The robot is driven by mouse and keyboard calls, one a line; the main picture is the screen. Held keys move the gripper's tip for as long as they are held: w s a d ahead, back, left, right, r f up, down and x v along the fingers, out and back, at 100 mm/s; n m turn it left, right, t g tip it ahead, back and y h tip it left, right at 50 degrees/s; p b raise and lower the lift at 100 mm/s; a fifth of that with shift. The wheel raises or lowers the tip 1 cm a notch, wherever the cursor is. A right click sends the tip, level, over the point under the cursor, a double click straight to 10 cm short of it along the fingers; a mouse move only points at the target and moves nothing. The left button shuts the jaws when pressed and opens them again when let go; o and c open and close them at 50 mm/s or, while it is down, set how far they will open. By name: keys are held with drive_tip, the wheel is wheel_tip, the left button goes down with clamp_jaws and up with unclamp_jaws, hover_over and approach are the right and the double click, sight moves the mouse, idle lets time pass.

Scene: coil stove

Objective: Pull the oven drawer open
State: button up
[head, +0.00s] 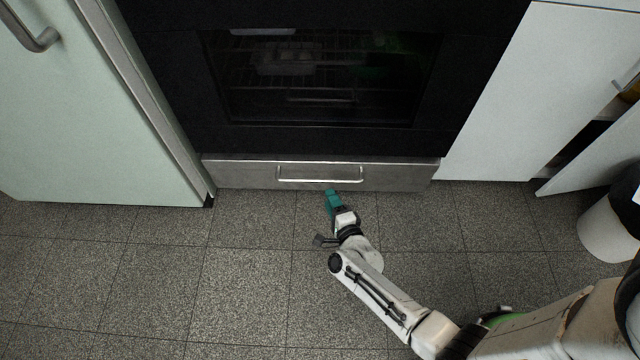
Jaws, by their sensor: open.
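The oven drawer (240,173) is a low grey metal front under the black oven, and it looks shut. Its handle (320,180) is a wide silver bar across the middle of the drawer front. My gripper (331,194), with teal fingers, is just below the handle's right half in the head view, in front of the drawer. It is open and holds nothing that I can see. The gap between its fingers is too small to make out, and I cannot tell whether they touch the handle.
The dark oven door (320,75) is above the drawer. A pale green cabinet or fridge (90,110) stands at left. A white cabinet (540,90) is at right, with an open door (605,150) beside a white bin (605,225). The tiled floor (230,270) in front is clear.

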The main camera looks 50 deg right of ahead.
sight(320, 181)
drive_tip(key=shift+b+x, duration=1.8)
drive_tip(key=shift+x, duration=2.9)
drive_tip(key=shift+c, duration=0.4)
clamp_jaws()
